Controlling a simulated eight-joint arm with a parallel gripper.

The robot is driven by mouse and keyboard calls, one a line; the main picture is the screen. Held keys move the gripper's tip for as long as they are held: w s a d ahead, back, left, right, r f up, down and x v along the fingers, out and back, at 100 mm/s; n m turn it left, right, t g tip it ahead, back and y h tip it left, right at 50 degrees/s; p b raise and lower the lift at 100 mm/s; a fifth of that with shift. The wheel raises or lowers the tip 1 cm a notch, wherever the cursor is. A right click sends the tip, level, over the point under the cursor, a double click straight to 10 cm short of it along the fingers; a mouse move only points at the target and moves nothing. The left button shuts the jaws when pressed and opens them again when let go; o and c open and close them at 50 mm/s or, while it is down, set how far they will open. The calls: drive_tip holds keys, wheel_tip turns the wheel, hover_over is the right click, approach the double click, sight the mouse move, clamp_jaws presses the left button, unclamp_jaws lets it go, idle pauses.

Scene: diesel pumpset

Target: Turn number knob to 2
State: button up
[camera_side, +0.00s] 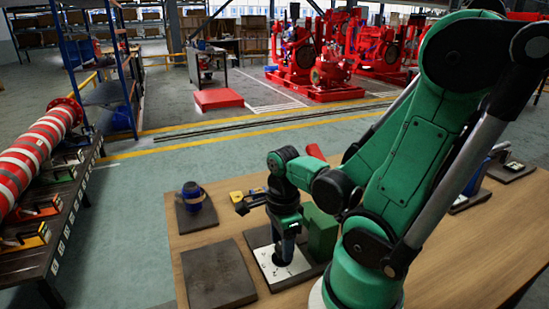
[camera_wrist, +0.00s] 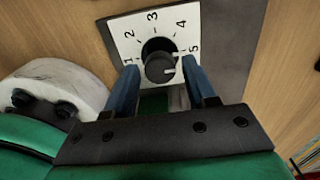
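The number knob (camera_wrist: 160,68) is black and round, on a white dial plate (camera_wrist: 128,40) printed 1 to 5. Its pale mark points right, close to the 5 side and away from the 2 at upper left. My gripper (camera_wrist: 158,64) has its two blue fingers on either side of the knob, with small gaps visible, so it looks open around it. In the side view, my gripper (camera_side: 284,256) points down over the white plate (camera_side: 268,263). The knob is hidden there by the gripper.
The plate sits on a dark base (camera_wrist: 226,40) on the wooden table (camera_side: 205,238). A green block (camera_side: 321,232) stands close to the right of my gripper. A dark flat pad (camera_side: 219,275) lies to the left. A blue round part (camera_side: 192,194) stands behind on another pad.

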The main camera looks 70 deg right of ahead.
clamp_jaws()
drive_tip(key=shift+n, duration=0.4)
drive_tip(key=n, duration=0.5)
drive_tip(key=shift+n, duration=0.3)
drive_tip(key=n, duration=1.3)
drive_tip(key=shift+n, duration=0.3)
drive_tip(key=n, duration=0.6)
drive_tip(key=shift+n, duration=0.3)
